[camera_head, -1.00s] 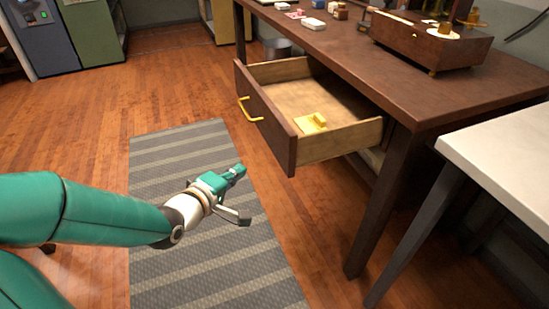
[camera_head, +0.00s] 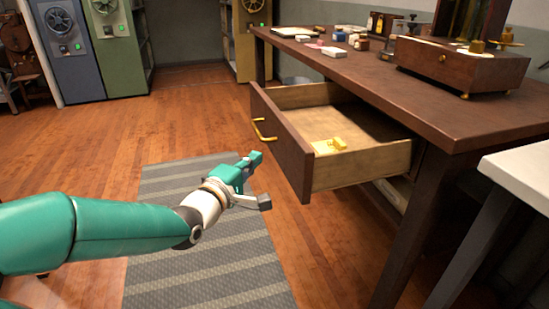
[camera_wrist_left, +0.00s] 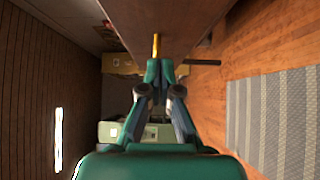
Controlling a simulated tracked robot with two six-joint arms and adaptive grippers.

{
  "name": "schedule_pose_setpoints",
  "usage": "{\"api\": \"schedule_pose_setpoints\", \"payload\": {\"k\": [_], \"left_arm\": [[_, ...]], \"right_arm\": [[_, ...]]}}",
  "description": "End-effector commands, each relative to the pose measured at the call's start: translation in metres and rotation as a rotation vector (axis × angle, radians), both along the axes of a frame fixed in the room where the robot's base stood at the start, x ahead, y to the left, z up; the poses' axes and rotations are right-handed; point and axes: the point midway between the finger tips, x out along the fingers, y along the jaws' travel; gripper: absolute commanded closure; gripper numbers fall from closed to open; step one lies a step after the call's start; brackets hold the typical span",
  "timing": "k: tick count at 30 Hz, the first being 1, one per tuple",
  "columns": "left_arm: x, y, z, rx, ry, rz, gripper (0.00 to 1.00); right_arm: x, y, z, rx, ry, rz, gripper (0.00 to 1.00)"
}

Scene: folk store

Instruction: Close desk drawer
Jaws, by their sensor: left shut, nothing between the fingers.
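The desk drawer (camera_head: 283,145) is pulled well out from the dark brown desk (camera_head: 440,110). Its brown front has a yellow handle (camera_head: 263,131), and a small yellow object (camera_head: 331,146) lies inside. My left gripper (camera_head: 257,158) is shut and empty, just in front of the drawer front and a little below the handle in the head view. In the left wrist view, the shut fingers (camera_wrist_left: 160,70) point toward the brown drawer front (camera_wrist_left: 165,18), with the yellow handle (camera_wrist_left: 156,44) just beyond the tips. Contact cannot be told. My right gripper is not in view.
A striped grey mat (camera_head: 205,255) lies on the wooden floor below my left arm. A white-topped table (camera_head: 520,175) stands at the right. Small items and a wooden device (camera_head: 460,62) stand on the desk. Cabinets (camera_head: 70,55) line the back left.

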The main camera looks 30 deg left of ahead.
Motion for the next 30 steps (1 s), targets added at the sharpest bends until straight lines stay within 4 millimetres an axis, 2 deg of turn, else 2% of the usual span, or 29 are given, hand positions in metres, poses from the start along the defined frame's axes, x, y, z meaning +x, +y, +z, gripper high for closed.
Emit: {"api": "schedule_pose_setpoints", "payload": {"k": [3, 9, 26, 30], "left_arm": [[0.023, -0.004, -0.002, -0.002, 0.000, -0.005, 1.00], [0.041, -0.021, -0.001, -0.002, 0.000, -0.004, 1.00], [0.048, -0.028, 0.000, 0.000, 0.001, -0.003, 1.00], [0.056, -0.037, -0.001, -0.001, 0.001, -0.013, 1.00]], "right_arm": [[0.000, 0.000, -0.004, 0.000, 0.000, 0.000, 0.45], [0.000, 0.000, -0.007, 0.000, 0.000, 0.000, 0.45], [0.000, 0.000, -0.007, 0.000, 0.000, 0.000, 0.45], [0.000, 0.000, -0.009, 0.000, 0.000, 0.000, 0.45]]}}
